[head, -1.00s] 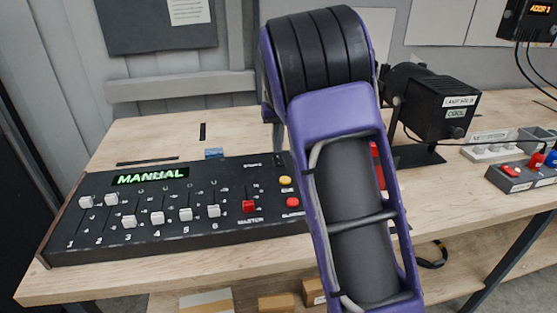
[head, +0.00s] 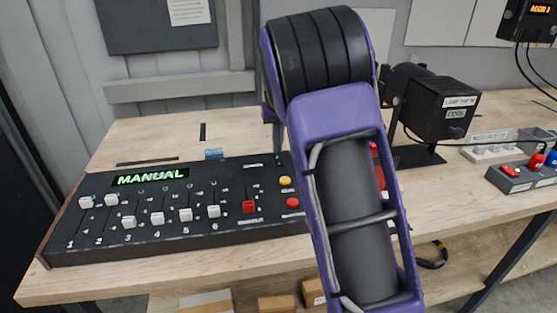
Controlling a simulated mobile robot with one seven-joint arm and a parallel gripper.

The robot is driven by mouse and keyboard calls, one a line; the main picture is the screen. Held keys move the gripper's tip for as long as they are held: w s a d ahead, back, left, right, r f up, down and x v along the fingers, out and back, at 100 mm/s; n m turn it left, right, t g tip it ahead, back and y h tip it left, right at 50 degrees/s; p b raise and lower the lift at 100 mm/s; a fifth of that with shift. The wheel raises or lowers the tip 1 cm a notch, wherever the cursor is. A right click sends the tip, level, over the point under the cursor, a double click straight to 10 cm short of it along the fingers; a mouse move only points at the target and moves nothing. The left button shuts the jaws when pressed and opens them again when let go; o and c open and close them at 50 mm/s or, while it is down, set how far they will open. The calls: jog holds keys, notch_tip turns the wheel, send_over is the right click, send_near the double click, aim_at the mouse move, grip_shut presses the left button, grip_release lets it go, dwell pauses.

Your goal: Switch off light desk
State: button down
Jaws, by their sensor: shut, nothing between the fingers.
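The light desk (head: 150,235) is a black console lying on the wooden table at the left. Its green display (head: 150,176) reads MANUAL. It has a row of white faders (head: 157,218), a red master fader (head: 249,207), a yellow button (head: 285,181) and a red button (head: 292,203). My purple arm covers the desk's right end. Beside the arm, a narrow dark part of my gripper (head: 278,140) points down at the desk's back right edge. The gripper is shut and empty. Most of it is hidden, and I cannot tell whether it touches the desk.
A black lamp (head: 440,108) stands behind the arm at the right. A white power strip (head: 490,152) and a grey box with red and blue connectors (head: 520,175) lie further right.

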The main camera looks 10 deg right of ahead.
aim_at(277, 158)
jog(key=shift+f+b, duration=0.5)
jog(key=shift+f, duration=0.4)
dwell(0.8)
jog(key=shift+r, duration=0.1)
jog(key=shift+r+p, duration=3.05)
jog(key=shift+r, duration=0.35)
